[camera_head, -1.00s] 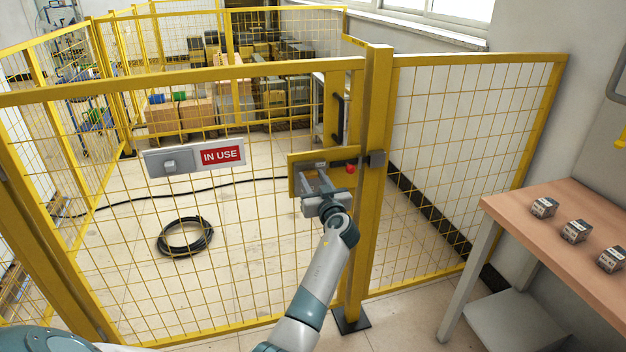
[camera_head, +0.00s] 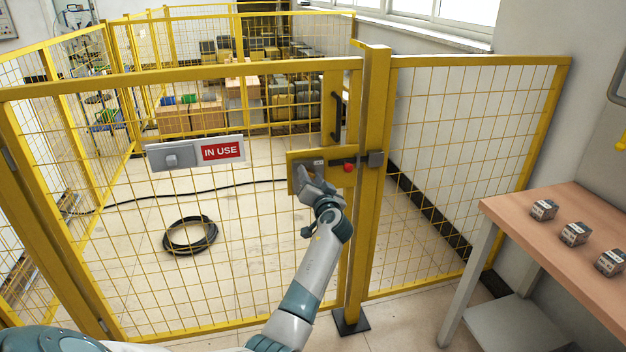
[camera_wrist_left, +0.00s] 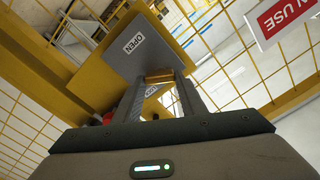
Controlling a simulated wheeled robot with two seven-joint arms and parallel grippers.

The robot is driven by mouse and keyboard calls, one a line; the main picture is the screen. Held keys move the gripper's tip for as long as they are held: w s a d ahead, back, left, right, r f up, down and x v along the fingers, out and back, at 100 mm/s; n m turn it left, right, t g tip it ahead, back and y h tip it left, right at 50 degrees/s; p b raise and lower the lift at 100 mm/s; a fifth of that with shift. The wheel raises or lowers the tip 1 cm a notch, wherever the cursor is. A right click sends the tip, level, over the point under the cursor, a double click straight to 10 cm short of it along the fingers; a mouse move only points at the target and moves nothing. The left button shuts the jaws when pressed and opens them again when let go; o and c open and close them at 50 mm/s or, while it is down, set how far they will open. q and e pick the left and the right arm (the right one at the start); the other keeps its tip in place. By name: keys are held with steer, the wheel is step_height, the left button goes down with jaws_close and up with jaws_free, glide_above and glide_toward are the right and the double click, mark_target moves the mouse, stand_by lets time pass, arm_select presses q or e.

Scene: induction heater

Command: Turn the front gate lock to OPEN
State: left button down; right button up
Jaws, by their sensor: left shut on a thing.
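The yellow front gate (camera_head: 230,73) stands closed against its post (camera_head: 376,100). Its lock is a yellow plate (camera_head: 293,160) with a red knob (camera_head: 348,167) at its right. My left gripper (camera_head: 304,176) is at the lock plate and covers part of it. In the left wrist view a grey plate with an OPEN label (camera_wrist_left: 134,44) lies just beyond my fingertips (camera_wrist_left: 160,80), tilted in the picture. A second label shows partly between the fingers. The gripper is shut on the lock's turning part, which the fingers mostly hide. My right gripper is not in view.
A grey panel with an IN USE sign (camera_head: 222,152) hangs on the gate. A black cable coil (camera_head: 190,236) lies on the floor behind it. A wooden table (camera_head: 560,215) with several small boxes stands at the right. Boxes (camera_head: 190,120) are stacked beyond the fence.

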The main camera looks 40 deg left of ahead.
arm_select(q)
steer(key=shift+m, duration=1.9)
steer(key=m+p, duration=0.2)
steer(key=m, duration=0.3)
steer(key=shift+f+m+p, duration=0.1)
steer(key=shift+m+p, duration=0.4)
steer(key=shift+m, duration=0.8)
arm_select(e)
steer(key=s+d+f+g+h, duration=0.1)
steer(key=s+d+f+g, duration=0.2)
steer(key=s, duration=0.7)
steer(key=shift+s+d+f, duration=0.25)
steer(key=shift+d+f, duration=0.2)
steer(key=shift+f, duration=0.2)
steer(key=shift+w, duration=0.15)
arm_select(q)
steer(key=c, duration=1.1)
jaws_free()
steer(key=shift+f, duration=0.1)
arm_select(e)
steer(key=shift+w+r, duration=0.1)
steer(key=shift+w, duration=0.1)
